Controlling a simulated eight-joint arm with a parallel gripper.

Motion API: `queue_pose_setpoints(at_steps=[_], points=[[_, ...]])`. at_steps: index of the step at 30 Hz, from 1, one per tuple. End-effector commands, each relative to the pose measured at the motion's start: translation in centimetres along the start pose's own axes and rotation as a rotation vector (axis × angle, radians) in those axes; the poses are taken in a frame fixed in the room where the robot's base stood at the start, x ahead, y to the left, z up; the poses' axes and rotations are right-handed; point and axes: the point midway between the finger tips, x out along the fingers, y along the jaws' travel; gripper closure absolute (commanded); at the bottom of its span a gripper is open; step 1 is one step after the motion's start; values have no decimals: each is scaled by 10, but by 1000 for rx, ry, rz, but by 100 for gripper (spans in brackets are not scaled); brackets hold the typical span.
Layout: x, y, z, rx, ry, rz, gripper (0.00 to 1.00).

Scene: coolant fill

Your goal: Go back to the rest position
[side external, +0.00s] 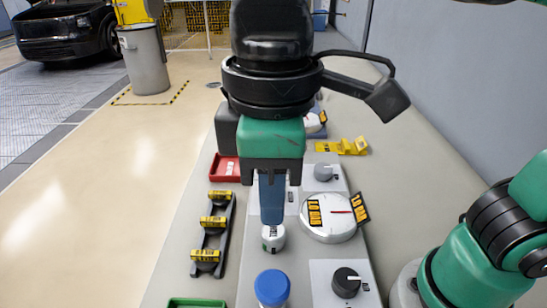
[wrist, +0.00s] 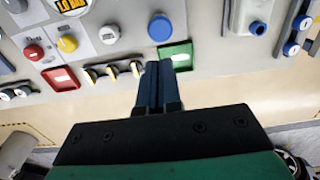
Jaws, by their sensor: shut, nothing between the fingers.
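My gripper (side external: 272,218) points straight down above the workbench in the side external view, its two dark blue fingers pressed together with nothing between them. A small white-and-grey cylinder (side external: 273,239) shows just below the fingertips there; I cannot tell the gap. In the wrist view the closed fingers (wrist: 159,68) appear in front of the bench edge, beside the green tray (wrist: 178,56). The blue round cap (wrist: 160,28) lies beyond them. It also shows in the side external view (side external: 272,286), nearer the camera than my gripper.
A white dial gauge (side external: 325,228) stands right of the fingers. A black rack (side external: 208,240) with yellow-labelled pieces lies left, near a red tray (side external: 222,168). A black knob (side external: 346,283) and a grey knob (side external: 323,172) sit on panels. Another green arm (side external: 480,260) stands at right.

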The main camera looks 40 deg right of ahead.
Motion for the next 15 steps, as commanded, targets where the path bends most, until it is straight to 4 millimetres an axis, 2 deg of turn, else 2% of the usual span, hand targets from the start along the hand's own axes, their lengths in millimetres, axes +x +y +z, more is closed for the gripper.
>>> queue_pose_setpoints(at_steps=[10,13,15], points=[[2,5,0,19,13,0,100],[14,27,-1,108,76,3,100],[27,54,0,211,154,15,100]])
